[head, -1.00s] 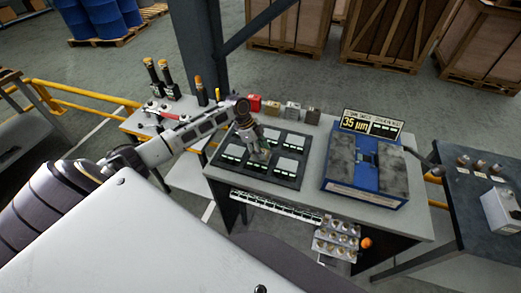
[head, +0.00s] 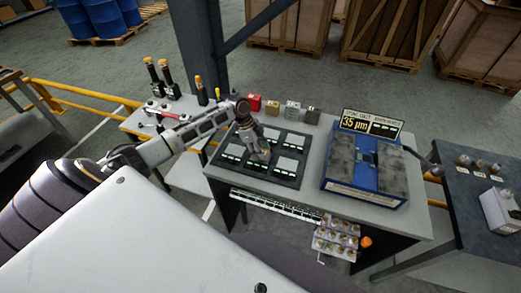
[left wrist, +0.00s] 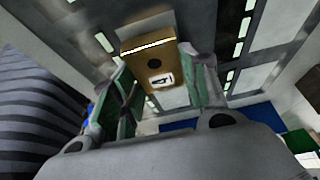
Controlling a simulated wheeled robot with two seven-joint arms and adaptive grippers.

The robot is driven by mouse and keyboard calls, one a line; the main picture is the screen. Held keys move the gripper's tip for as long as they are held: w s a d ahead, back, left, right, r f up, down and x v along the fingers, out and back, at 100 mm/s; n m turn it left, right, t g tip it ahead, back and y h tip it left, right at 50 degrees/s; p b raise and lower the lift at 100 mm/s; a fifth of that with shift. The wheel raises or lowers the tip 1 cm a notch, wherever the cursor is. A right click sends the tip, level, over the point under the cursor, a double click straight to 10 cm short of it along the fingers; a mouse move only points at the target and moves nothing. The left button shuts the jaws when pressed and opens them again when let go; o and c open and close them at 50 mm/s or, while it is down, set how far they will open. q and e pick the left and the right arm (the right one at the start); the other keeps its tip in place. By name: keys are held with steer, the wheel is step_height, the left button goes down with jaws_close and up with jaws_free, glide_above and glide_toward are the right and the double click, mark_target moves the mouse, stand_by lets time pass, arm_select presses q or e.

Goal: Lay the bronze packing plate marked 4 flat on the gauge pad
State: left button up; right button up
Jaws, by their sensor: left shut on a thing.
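The bronze packing plate (left wrist: 150,62) shows in the left wrist view as a brown-gold block with a dark hole and a white label. The label's dark mark looks like a 4 turned sideways. My left gripper (left wrist: 160,95) is shut on the plate, with green-grey fingers on its two sides. In the head view my left gripper (head: 263,153) is low over the black tray, and the plate is too small to make out there. The gauge (head: 365,170) is a blue unit with grey blocks, right of the tray; its pad is not clearly distinguishable. My right gripper is not in view.
The black tray (head: 227,172) holds several pale grey plates with lit labels. Small coloured blocks (head: 292,109) stand behind it. A display reading 35 µm (head: 371,125) stands behind the gauge. A narrow strip of bare bench separates tray and gauge.

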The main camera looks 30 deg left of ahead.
arm_select(q)
steer(key=shift+f, duration=0.55)
steer(key=o, duration=1.5)
steer(key=shift+f, duration=0.1)
steer(key=shift+v, duration=6.05)
